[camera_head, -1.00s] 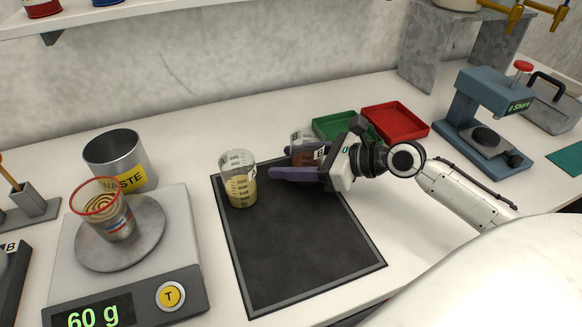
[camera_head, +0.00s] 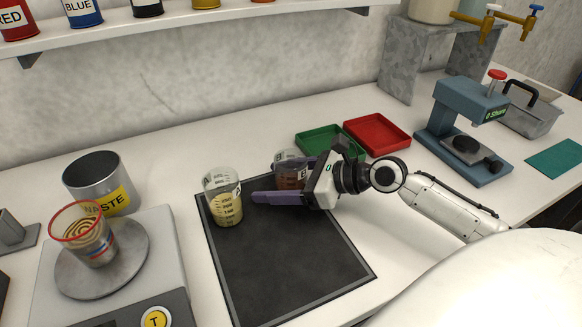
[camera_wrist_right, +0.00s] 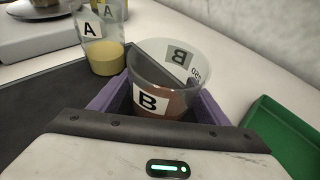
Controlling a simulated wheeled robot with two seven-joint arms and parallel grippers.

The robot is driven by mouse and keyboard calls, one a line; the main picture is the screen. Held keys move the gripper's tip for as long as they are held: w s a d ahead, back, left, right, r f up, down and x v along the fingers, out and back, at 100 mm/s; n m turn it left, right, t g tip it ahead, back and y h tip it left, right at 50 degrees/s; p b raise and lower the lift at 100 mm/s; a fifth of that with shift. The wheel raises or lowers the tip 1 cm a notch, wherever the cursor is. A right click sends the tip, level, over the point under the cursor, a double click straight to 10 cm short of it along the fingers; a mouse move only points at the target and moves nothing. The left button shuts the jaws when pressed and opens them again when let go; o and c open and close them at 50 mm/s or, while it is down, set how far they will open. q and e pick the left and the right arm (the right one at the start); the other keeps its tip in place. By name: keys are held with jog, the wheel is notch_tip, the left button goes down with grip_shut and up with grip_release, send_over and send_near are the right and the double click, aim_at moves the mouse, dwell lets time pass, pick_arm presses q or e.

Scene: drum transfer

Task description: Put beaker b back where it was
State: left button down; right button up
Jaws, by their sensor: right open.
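Beaker b (camera_head: 290,180) is a clear beaker with a white B label and reddish-brown liquid. It stands at the back right part of the dark mat (camera_head: 285,255). My right gripper (camera_head: 268,182) reaches in from the right, with its purple fingers on either side of beaker b. The gripper is open around it. The right wrist view shows beaker b (camera_wrist_right: 165,88) between the fingers; its base is hidden there. My left gripper is not in view.
Beaker A (camera_head: 223,205) with yellow liquid stands just left of my fingertips. A scale (camera_head: 110,295) carrying a red-rimmed cup (camera_head: 85,235) and a waste can (camera_head: 100,180) are at the left. Green (camera_head: 325,140) and red (camera_head: 378,134) trays lie behind the gripper. The mat's front is clear.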

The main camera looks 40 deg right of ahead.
aim_at(306, 180)
jog(key=v, duration=1.2)
jog(key=shift+p, duration=0.3)
